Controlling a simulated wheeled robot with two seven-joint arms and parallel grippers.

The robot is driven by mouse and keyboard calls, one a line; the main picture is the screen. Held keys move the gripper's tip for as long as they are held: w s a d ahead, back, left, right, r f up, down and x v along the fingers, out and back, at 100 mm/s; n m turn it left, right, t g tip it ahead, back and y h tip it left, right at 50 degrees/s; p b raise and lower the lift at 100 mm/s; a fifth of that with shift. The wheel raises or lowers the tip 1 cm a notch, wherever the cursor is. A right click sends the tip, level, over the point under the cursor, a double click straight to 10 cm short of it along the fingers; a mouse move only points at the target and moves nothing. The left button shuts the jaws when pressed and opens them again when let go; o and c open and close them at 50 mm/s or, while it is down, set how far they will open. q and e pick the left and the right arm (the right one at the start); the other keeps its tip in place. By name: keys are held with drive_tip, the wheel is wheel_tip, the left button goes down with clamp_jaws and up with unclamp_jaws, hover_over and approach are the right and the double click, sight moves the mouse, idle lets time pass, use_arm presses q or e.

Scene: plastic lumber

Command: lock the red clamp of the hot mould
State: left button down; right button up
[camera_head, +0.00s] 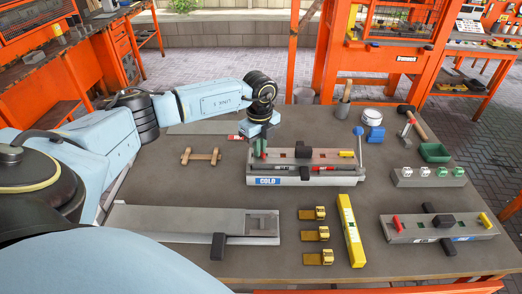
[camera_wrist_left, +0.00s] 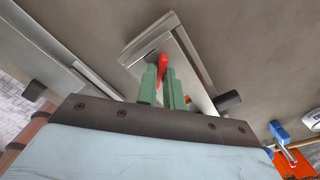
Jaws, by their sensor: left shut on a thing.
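A long grey mould (camera_head: 318,174) lies near the middle of the bench, with a blue COLD label on its front left. Its yellow clamp lever (camera_head: 346,154) shows at the right end. My left gripper (camera_head: 259,150) is at the mould's left end, reaching down from above. In the left wrist view its green fingers (camera_wrist_left: 164,88) are shut on a red clamp lever (camera_wrist_left: 163,64), whose tip shows between them. The mould's metal end (camera_wrist_left: 150,40) shows behind. A second mould (camera_head: 440,229) at the right has a red lever (camera_head: 396,223) and a yellow lever (camera_head: 485,220).
A long yellow level (camera_head: 350,230) and several brass pieces (camera_head: 315,233) lie in front. A grey plate assembly (camera_head: 190,222) is at front left. A blue-knobbed lever (camera_head: 358,132) stands at the mould's right end. A grey block with nuts (camera_head: 428,177) is at the right.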

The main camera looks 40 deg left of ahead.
use_arm(q)
drive_tip(key=m, duration=0.4)
drive_tip(key=shift+m, duration=0.4)
drive_tip(key=m+b, duration=0.1)
drive_tip(key=m, duration=0.3)
drive_tip(key=c, duration=1.4)
unclamp_jaws()
drive_tip(key=shift+o, duration=0.2)
